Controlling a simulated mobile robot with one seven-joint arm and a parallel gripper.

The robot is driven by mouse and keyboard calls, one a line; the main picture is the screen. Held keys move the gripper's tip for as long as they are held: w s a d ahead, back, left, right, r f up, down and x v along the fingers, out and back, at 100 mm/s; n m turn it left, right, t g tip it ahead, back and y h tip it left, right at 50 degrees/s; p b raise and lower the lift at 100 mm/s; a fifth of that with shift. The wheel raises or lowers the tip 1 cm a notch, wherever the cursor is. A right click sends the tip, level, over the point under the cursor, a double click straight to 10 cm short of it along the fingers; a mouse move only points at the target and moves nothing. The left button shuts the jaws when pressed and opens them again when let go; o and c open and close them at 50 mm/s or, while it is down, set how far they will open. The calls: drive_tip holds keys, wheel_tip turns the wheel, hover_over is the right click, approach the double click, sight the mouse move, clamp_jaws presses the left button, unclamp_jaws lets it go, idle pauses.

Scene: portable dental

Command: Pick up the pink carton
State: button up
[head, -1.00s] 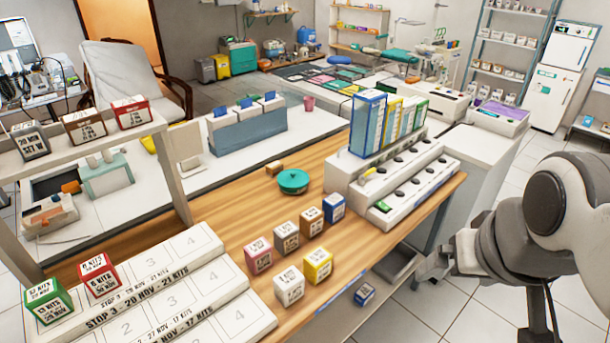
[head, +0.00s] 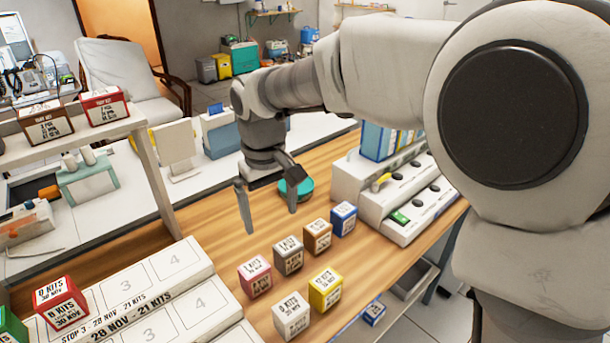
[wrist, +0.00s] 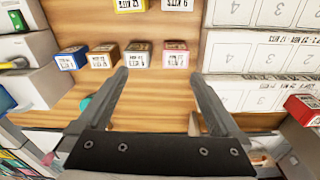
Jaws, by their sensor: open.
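The pink carton (head: 255,276) stands upright on the wooden table, at the left end of a row of small cartons. It also shows in the wrist view (wrist: 176,58), ahead of the right finger. My gripper (head: 268,218) is open and empty, pointing down above the table, behind the pink carton and apart from it. In the wrist view my gripper (wrist: 160,90) has its two fingers spread wide, with bare wood between them. A grey-brown carton (head: 288,256) stands close to the right of the pink one.
Brown (head: 317,236), blue (head: 343,218), white (head: 291,315) and yellow (head: 325,289) cartons stand near the pink one. A stepped numbered rack (head: 150,297) lies to the left. A teal round lid (head: 297,187) sits behind my gripper. A white stepped holder (head: 400,200) stands at the right.

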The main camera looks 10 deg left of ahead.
drive_tip(key=n, duration=0.1)
hover_over(253, 266)
drive_tip(key=s, duration=0.1)
wheel_tip(253, 266, down, 4)
drive_tip(key=shift+g, duration=0.4)
drive_tip(key=f+b, duration=0.3)
drive_tip(key=f, duration=0.9)
drive_tip(key=shift+d, duration=0.2)
drive_tip(key=shift+w+a+f+b, duration=0.1)
drive_tip(key=shift+w+f+b, duration=0.15)
drive_tip(key=shift+f, duration=1.15)
drive_tip(key=shift+w+f+b, duration=0.15)
drive_tip(key=shift+f+b, duration=0.1)
drive_tip(key=shift+f, duration=1.1)
drive_tip(key=c, duration=1.3)
drive_tip(key=shift+r, duration=0.2)
wheel_tip(253, 266, up, 4)
drive_tip(key=shift+r+p, duration=0.1)
drive_tip(key=shift+p, duration=0.45)
drive_tip(key=s+d+r, duration=0.1)
drive_tip(key=s+r, duration=0.1)
drive_tip(key=s, duration=0.1)
drive_tip(key=s+d+r, duration=0.2)
drive_tip(key=s, duration=0.2)
drive_tip(key=s+d+r+p, duration=0.1)
drive_tip(key=s+d+r, duration=0.1)
drive_tip(key=s, duration=0.1)
drive_tip(key=shift+s+d+r, duration=0.15)
drive_tip(key=shift+d+r, duration=0.1)
